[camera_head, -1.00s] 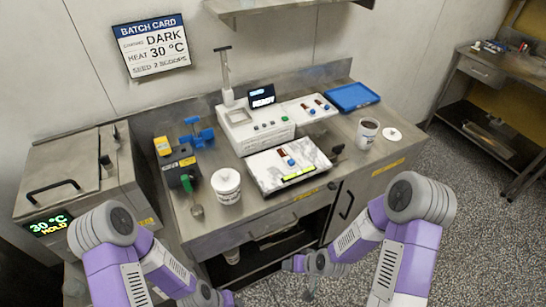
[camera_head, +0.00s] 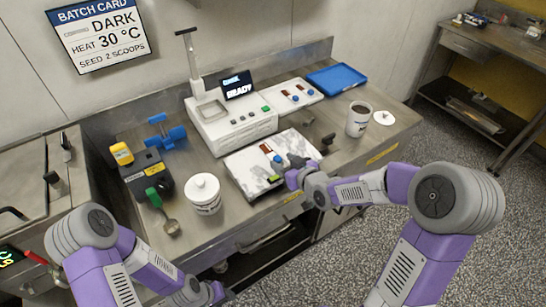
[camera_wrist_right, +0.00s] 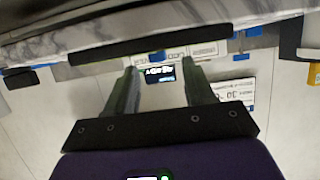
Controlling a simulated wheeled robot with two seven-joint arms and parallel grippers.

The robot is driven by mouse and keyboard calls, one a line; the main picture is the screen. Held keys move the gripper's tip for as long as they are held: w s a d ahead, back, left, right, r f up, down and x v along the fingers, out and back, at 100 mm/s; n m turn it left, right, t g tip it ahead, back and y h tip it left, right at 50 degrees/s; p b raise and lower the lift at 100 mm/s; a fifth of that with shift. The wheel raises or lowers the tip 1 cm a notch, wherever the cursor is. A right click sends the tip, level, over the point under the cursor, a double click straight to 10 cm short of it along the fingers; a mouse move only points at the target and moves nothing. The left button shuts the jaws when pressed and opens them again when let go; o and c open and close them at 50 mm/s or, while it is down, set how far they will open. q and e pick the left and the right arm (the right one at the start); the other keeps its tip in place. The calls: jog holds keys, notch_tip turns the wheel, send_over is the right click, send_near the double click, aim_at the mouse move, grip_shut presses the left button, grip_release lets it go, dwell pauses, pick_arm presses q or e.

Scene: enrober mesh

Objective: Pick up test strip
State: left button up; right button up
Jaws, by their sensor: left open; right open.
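A marble slab (camera_head: 245,166) lies on the bench. On it are a small dark brown strip (camera_head: 266,148), a blue-topped piece (camera_head: 278,159) and a yellow-green strip (camera_head: 274,178) near the front edge. I cannot tell which is the test strip. My right gripper (camera_head: 297,163) is over the slab's right side, next to these pieces, and hides part of that side. In the right wrist view its two fingers (camera_wrist_right: 160,72) stand apart with nothing between them. My left gripper (camera_head: 207,294) is open, low in front of the bench.
A white machine (camera_head: 232,128) with a lit display stands behind the slab. A white plate with small pieces (camera_head: 305,100), a blue tray (camera_head: 337,79) and a cup of brown contents (camera_head: 358,120) are to the right.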

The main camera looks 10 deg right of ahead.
aim_at(278, 159)
jog(key=x, duration=0.3)
jog(key=shift+w+f, duration=0.15)
jog(key=shift+f, duration=0.05)
jog(key=shift+c, duration=0.3)
